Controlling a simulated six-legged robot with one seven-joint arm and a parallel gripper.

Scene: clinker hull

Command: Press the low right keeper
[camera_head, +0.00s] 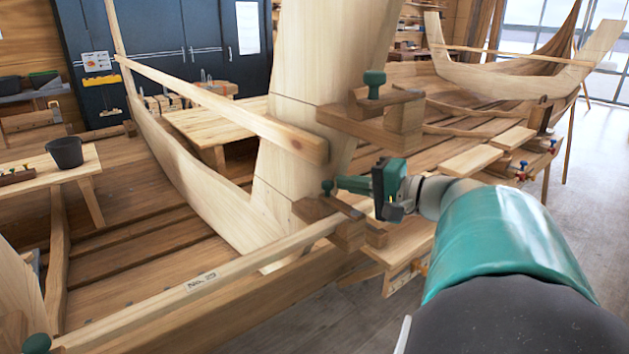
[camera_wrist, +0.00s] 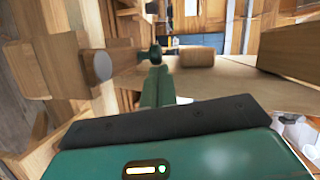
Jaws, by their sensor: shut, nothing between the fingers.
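The low right keeper (camera_head: 327,187) is a dark green knob on a wooden clamp block (camera_head: 349,232) at the hull's top plank. My gripper (camera_head: 340,184) is shut and empty, with its green fingers pointing left at the knob. The fingertips look to be touching the knob or very close to it; I cannot tell which. In the wrist view my shut fingers (camera_wrist: 157,72) point up the picture, and a dark green knob (camera_wrist: 155,52) shows just beyond their tips. Whether the knob is pushed in is not clear.
Another green knob (camera_head: 374,82) stands on a higher wooden clamp (camera_head: 372,120), above my gripper. A third green knob (camera_head: 36,344) is at the lower left corner. A long wooden bar (camera_head: 230,110) crosses the upright stem. A black bucket (camera_head: 66,152) sits on a bench at left.

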